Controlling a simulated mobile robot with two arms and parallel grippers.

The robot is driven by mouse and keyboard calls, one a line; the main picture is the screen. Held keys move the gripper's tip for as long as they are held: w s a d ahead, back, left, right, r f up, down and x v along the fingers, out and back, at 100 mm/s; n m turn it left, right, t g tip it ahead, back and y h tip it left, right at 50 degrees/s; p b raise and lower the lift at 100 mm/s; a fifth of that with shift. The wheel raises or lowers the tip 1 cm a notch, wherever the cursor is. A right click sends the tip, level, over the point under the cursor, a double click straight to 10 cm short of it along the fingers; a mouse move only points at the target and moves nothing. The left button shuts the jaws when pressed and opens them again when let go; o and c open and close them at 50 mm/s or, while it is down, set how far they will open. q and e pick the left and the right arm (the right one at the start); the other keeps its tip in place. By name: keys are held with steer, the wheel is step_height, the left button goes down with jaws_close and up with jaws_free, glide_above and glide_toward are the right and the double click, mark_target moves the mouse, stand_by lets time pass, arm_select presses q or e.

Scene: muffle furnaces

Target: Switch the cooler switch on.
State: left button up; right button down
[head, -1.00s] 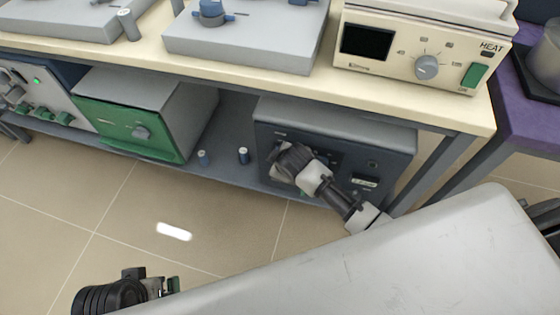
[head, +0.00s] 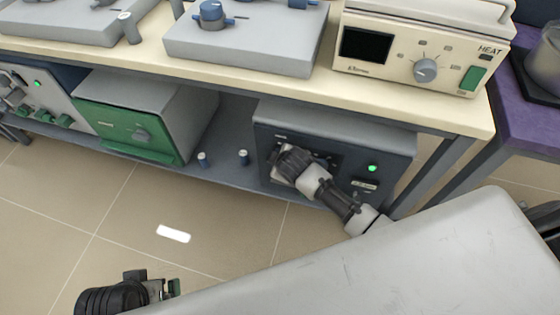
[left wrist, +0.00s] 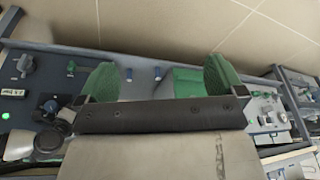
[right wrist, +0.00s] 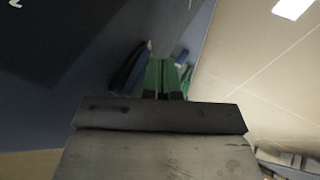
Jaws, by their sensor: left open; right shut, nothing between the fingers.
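A dark blue-grey unit (head: 400,150) stands on the lower shelf, and a green lamp (head: 372,168) glows on its front. Its lamp also shows in the left wrist view (left wrist: 5,116), near a dark-blue dial (left wrist: 48,105). My right gripper (head: 284,166) is at the left part of this front panel; its fingertips are hidden in the head view. In the right wrist view its green fingers (right wrist: 167,76) are together, with dark-blue parts (right wrist: 128,66) beside them. I cannot tell whether they touch. My left gripper (head: 172,288) is open and empty, away from the shelf.
A green-fronted unit (head: 125,130) and two small blue cylinders (head: 243,157) stand on the lower shelf. A cream HEAT unit (head: 400,75) and grey plates (head: 240,55) are on the bench top. The tiled floor (head: 225,225) in front is clear.

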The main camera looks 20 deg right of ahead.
arm_select(q)
steer(key=s+p+x, duration=0.1)
steer(key=p+x, duration=0.1)
steer(key=x, duration=0.5)
steer(key=shift+f, duration=0.55)
arm_select(e)
steer(key=shift+w+r, duration=0.1)
steer(key=shift+r, duration=0.75)
